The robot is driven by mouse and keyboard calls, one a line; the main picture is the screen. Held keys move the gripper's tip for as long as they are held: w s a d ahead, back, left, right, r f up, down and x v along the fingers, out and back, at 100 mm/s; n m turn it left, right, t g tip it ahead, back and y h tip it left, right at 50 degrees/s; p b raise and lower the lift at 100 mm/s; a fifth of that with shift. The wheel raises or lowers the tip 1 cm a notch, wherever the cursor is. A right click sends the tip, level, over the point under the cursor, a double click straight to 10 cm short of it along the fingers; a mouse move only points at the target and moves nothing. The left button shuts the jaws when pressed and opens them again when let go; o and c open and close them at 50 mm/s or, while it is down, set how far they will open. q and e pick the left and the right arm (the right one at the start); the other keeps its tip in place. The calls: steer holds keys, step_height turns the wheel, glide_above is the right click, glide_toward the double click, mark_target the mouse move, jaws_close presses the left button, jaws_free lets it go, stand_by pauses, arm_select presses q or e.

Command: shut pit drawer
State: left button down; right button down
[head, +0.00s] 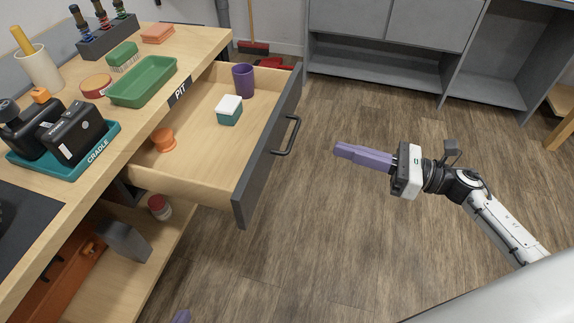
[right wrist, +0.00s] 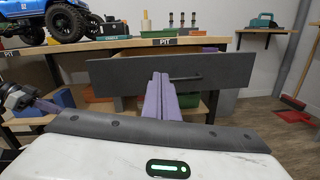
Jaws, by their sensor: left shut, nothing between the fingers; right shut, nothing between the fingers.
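The pit drawer (head: 262,150) is pulled far out from under the workbench, below the PIT label (head: 180,92). Its dark front carries a bar handle (head: 287,135). Inside are a purple cup (head: 243,80), a white and teal block (head: 229,109) and an orange knob-like piece (head: 163,139). My right gripper (head: 338,150) is shut and empty, to the right of the drawer front and apart from it. In the right wrist view the drawer front (right wrist: 115,76) stands ahead of its purple fingers (right wrist: 160,85). Only a purple fingertip of my left gripper (head: 181,316) shows at the bottom edge.
The bench top holds a green tray (head: 143,82), a teal cradle (head: 95,155) and a pen cup (head: 38,68). A lower shelf (head: 140,270) holds a jar (head: 159,207) and a grey box (head: 124,240). The wooden floor (head: 350,230) right of the drawer is clear. Grey cabinets (head: 375,65) stand behind.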

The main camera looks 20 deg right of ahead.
steer(key=f+n+g, duration=0.1)
steer(key=n+g, duration=0.1)
steer(key=n, duration=0.1)
glide_toward(271, 139)
steer(key=shift+y, duration=0.4)
steer(key=x, duration=0.4)
steer(key=f+x, duration=0.1)
steer(key=x, duration=0.1)
steer(key=shift+w+a, duration=0.1)
steer(key=shift+w, duration=0.25)
